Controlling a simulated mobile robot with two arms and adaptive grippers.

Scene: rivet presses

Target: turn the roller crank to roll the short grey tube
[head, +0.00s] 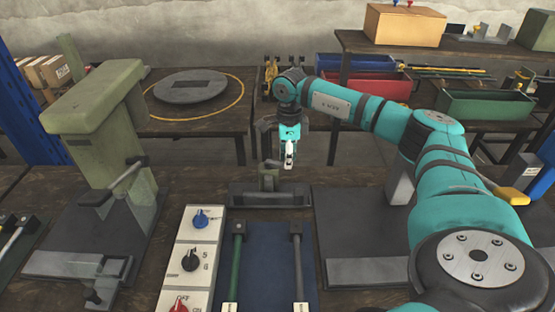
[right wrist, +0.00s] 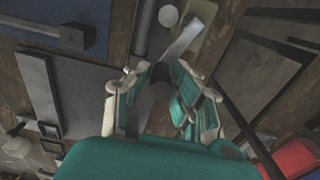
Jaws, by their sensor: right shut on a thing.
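The roller (head: 270,197) stands at the back of the bench, a low dark base with an olive block on it. My right gripper (head: 289,160) is right above and beside it. In the right wrist view my right gripper (right wrist: 160,88) is shut on the dark grip of the roller crank (right wrist: 160,75), whose pale metal arm (right wrist: 186,40) runs up and to the right. A grey tube-like bar (right wrist: 145,28) lies beside the crank arm; I cannot tell whether it is the short grey tube or a roll. My left gripper is not in view.
A green press (head: 110,150) stands at left. A panel with blue, black and red knobs (head: 190,258) and a blue mat (head: 266,270) with two rods lie in front. A dark plate (head: 350,225) is at right. Bins (head: 485,107) stand behind.

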